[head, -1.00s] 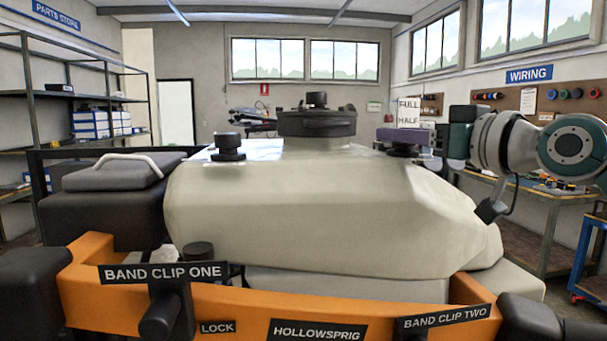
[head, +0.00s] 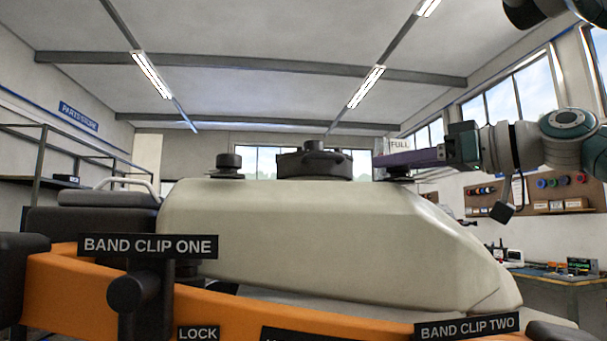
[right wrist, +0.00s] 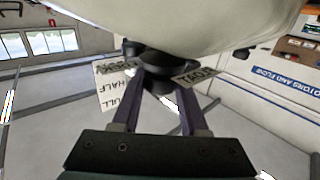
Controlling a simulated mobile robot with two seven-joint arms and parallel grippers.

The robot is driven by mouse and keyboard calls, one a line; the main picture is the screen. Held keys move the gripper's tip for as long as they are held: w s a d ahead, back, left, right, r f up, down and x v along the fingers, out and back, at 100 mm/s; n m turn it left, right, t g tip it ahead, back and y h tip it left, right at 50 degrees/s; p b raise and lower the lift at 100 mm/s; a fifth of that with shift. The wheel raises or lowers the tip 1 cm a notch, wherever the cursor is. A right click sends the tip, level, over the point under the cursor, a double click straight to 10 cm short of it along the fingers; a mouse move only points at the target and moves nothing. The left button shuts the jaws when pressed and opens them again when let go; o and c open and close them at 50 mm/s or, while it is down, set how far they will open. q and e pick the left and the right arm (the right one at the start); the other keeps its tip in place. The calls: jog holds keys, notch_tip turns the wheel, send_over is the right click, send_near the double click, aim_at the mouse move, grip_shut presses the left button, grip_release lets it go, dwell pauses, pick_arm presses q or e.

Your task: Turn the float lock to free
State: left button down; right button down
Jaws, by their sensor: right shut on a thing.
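The pale tank (head: 310,225) fills the middle of the head view. The float lock, a small black knob (head: 398,178), sits on its top at the right, by a white sign (head: 400,145) reading FULL. My right gripper (head: 384,161) comes in from the right with purple fingers at this knob. In the right wrist view, its fingers (right wrist: 159,76) are shut on the black knob (right wrist: 152,54), with small label plates (right wrist: 197,77) beside it, inverted and hard to read. The fingers partly hide the knob, so its setting cannot be told. My left gripper is out of view.
A larger black cap (head: 315,161) and another black knob (head: 229,164) stand on the tank to the left. An orange frame (head: 75,285) with the BAND CLIP ONE label (head: 148,246) runs along the front. A workbench (head: 560,278) is at the right.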

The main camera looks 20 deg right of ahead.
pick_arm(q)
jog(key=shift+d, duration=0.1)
pick_arm(e)
jog(key=shift+c, duration=2.1)
grip_release()
